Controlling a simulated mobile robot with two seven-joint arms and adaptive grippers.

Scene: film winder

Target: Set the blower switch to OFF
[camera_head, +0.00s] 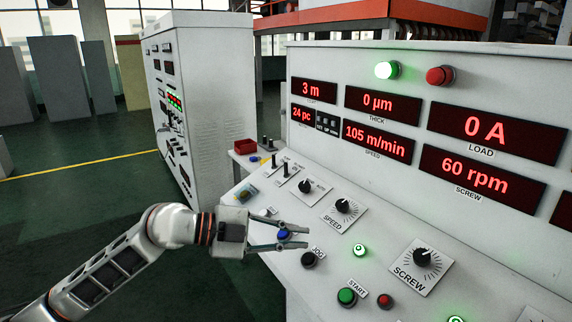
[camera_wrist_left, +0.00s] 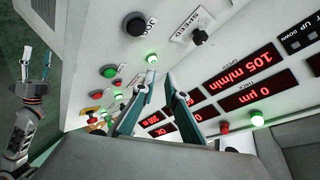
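My left gripper (camera_head: 307,237) is over the sloped white control panel (camera_head: 325,235), its two fingers apart and empty. A blue button (camera_head: 284,234) shows between the fingers; I cannot tell whether they touch it. In the left wrist view my left gripper (camera_wrist_left: 162,82) is also open. No label reading blower is legible. Small toggle switches (camera_head: 286,170) stand at the panel's far left end, beside a black rotary knob (camera_head: 306,186); their labels are too small to read. My right gripper (camera_wrist_left: 36,62) shows in the left wrist view, fingers apart.
Near the gripper are a black JOG button (camera_head: 308,259), the SPEED knob (camera_head: 343,205), a green START button (camera_head: 347,297) and the SCREW knob (camera_head: 422,257). A red bin (camera_head: 245,146) stands at the panel's far end. A white cabinet (camera_head: 215,100) stands behind. Green floor lies open left.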

